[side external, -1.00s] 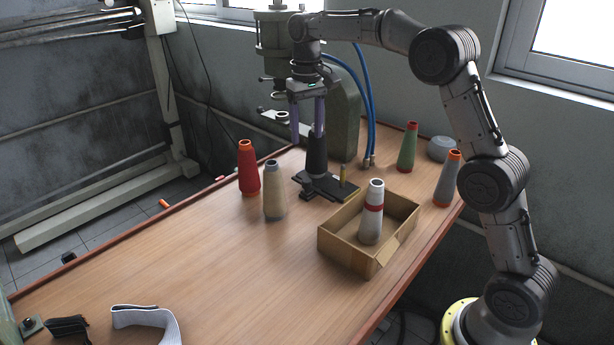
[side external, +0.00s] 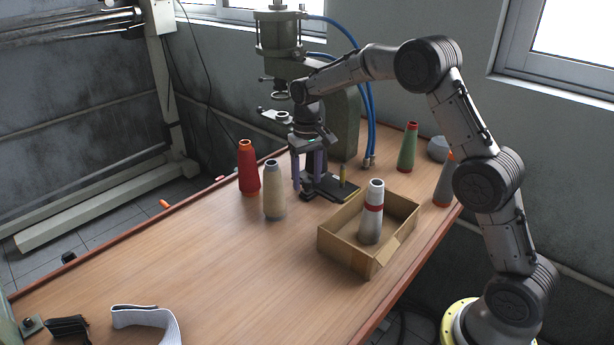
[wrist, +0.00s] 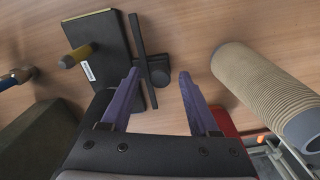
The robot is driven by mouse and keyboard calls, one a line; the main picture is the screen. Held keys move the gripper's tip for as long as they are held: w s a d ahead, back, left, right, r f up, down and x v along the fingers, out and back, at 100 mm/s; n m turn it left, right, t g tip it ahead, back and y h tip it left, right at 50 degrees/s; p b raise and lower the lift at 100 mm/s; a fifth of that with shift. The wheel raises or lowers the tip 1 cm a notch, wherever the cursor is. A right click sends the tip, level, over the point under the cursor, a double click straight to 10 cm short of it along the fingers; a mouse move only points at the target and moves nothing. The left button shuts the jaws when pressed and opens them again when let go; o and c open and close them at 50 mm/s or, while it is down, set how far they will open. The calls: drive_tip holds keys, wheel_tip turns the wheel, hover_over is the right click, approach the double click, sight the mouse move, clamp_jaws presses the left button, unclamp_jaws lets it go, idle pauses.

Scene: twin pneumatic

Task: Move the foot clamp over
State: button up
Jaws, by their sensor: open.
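A low black fitting, which appears to be the foot clamp, lies on the table by the green machine's base. It has a flat plate (side external: 335,190) with a short yellowish post (side external: 343,174), also seen in the wrist view (wrist: 75,57). In the wrist view, the plate (wrist: 110,50) is beside crossed black bars and a small dark knob (wrist: 160,77). My gripper (side external: 307,182) points down over the fitting's left end. Its purple fingers are open, with the knob between their tips in the wrist view (wrist: 159,74). Contact cannot be told.
A red cone (side external: 248,170) and a beige cone (side external: 274,192) stand close left of my gripper. A cardboard box (side external: 345,250) holding a white cone (side external: 372,215) is at front right. The green machine (side external: 345,120) rises behind.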

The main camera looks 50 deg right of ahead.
drive_tip(key=shift+c, duration=0.3)
clamp_jaws()
idle(1.1)
